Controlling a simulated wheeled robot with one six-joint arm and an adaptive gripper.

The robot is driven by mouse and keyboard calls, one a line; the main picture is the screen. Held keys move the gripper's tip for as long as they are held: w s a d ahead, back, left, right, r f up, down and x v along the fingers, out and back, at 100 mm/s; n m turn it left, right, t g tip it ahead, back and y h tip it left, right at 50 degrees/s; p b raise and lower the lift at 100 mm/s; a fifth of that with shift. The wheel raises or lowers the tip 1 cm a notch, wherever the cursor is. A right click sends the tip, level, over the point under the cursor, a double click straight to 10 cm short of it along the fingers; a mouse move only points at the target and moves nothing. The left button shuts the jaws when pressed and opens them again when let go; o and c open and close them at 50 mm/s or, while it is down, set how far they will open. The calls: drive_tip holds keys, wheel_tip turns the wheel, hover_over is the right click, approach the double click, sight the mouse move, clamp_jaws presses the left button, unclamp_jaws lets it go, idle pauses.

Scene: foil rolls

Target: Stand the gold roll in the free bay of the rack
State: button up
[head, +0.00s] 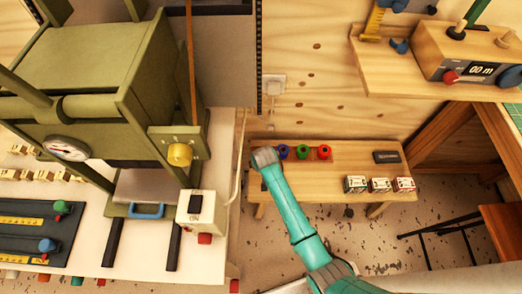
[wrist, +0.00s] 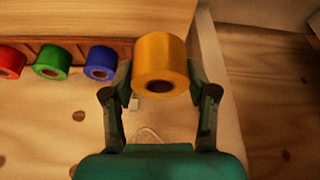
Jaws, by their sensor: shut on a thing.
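My gripper (wrist: 160,84) is shut on the gold roll (wrist: 160,55), one finger on each side, in the wrist view. The roll's dark-centred end faces the camera. In the head view my gripper (head: 265,160) is at the left end of the wooden rack (head: 335,155) and hides the gold roll. The rack holds a blue roll (head: 283,152), a green roll (head: 303,152) and a red roll (head: 324,151). In the wrist view the rack (wrist: 75,43) runs left of the gold roll. The free bay is not clearly seen; I cannot tell if the gold roll touches the rack.
The rack is at the back of a low wooden bench (head: 350,172). A dark block (head: 386,157) and three small cartons (head: 379,185) stand to its right. A white switch box (head: 202,212) and a green press (head: 90,70) are on the left table. A shelf (head: 400,84) hangs above right.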

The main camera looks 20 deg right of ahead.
drive_tip(key=w+d, duration=0.1)
drive_tip(key=w, duration=0.2)
drive_tip(key=w+d+f, duration=0.1)
drive_tip(key=w, duration=0.2)
drive_tip(key=w+d+f, duration=0.1)
drive_tip(key=w, duration=0.2)
drive_tip(key=shift+w+f, duration=0.15)
drive_tip(key=shift+f, duration=1.95)
drive_tip(key=shift+w+d+f, duration=0.1)
drive_tip(key=shift+w+f, duration=0.1)
drive_tip(key=shift+f, duration=0.2)
drive_tip(key=o, duration=1.2)
drive_tip(key=shift+f, duration=0.1)
drive_tip(key=shift+v, duration=6.1)
